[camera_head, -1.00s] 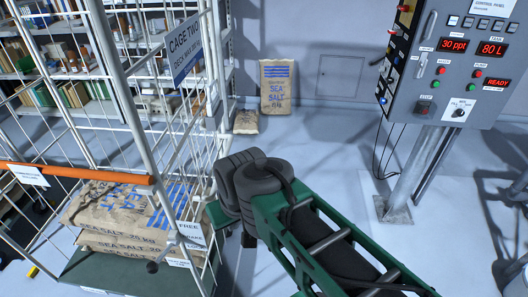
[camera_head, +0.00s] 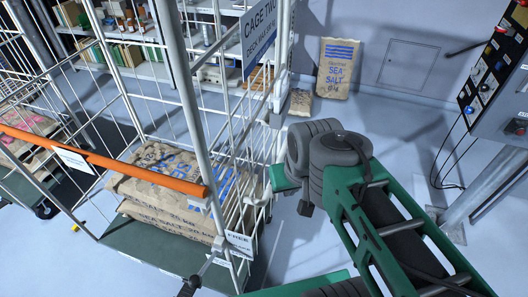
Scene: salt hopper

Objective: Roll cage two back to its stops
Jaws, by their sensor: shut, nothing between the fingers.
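Cage two (camera_head: 187,90) is a tall wire roll cage at left centre with a blue sign (camera_head: 260,38) reading "CAGE TWO". Its green deck (camera_head: 150,247) bears stacked Sea Salt sacks (camera_head: 170,185), and an orange bar (camera_head: 105,157) crosses its side. A lever with a black knob (camera_head: 188,286) shows at its near lower corner, below a label (camera_head: 240,243) reading "FREE". My arm reaches in from the lower right, its grey joint just right of the cage. My fingers are hidden behind the arm; I cannot see whether they touch the cage. I cannot make out the stops.
A large salt sack (camera_head: 336,70) and a small one (camera_head: 301,102) stand by the back wall. Shelves (camera_head: 130,70) stand behind the cage. The control panel (camera_head: 497,75) and its post are at right. Another cage (camera_head: 25,150) is at far left. Floor behind my arm is clear.

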